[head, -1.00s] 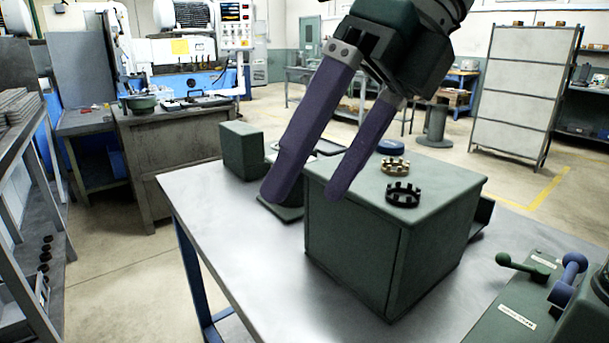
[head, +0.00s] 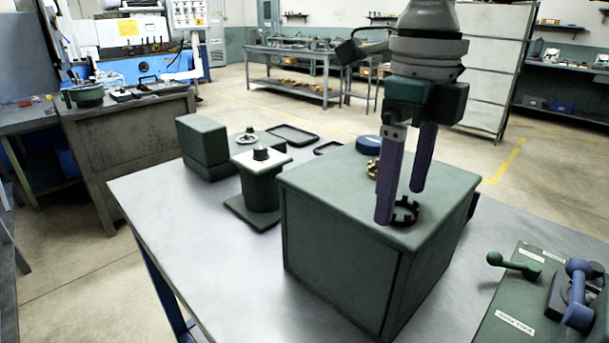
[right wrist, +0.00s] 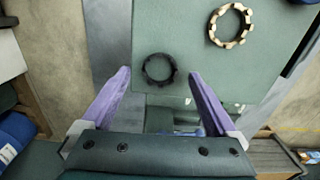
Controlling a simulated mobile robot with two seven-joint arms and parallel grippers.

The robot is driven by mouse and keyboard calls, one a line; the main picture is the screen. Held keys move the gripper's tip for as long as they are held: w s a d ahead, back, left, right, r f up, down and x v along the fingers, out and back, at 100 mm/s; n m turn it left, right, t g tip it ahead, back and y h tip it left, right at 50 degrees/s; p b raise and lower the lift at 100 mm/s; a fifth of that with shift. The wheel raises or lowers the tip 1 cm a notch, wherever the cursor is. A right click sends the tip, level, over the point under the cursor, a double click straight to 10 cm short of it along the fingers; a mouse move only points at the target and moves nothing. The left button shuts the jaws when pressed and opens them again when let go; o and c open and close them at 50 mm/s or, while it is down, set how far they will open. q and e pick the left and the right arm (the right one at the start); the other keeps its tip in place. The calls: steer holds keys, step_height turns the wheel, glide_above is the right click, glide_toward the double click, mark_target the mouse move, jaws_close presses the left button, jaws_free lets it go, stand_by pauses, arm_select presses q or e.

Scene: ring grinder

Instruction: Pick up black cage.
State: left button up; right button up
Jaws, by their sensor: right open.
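The black cage (head: 404,211), a small notched ring, lies on top of the dark green box (head: 345,268). In the right wrist view the black cage (right wrist: 159,69) lies just ahead of the fingertips, near the middle between them. My right gripper (head: 401,206) points down over the box top, close to the black cage, with its purple fingers apart. One finger partly covers the ring in the head view. The right wrist view also shows the open right gripper (right wrist: 160,74), with nothing between its fingers. My left gripper is not in view.
A brass-coloured notched ring (head: 373,168) lies behind the black cage on the box. A green pedestal (head: 262,193) and a green block (head: 203,147) stand to the left. A lever panel (head: 540,290) is at right. The table's front left (head: 210,250) is clear.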

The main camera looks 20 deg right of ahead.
steer(key=shift+f, duration=0.55)
steer(key=c, duration=1.4)
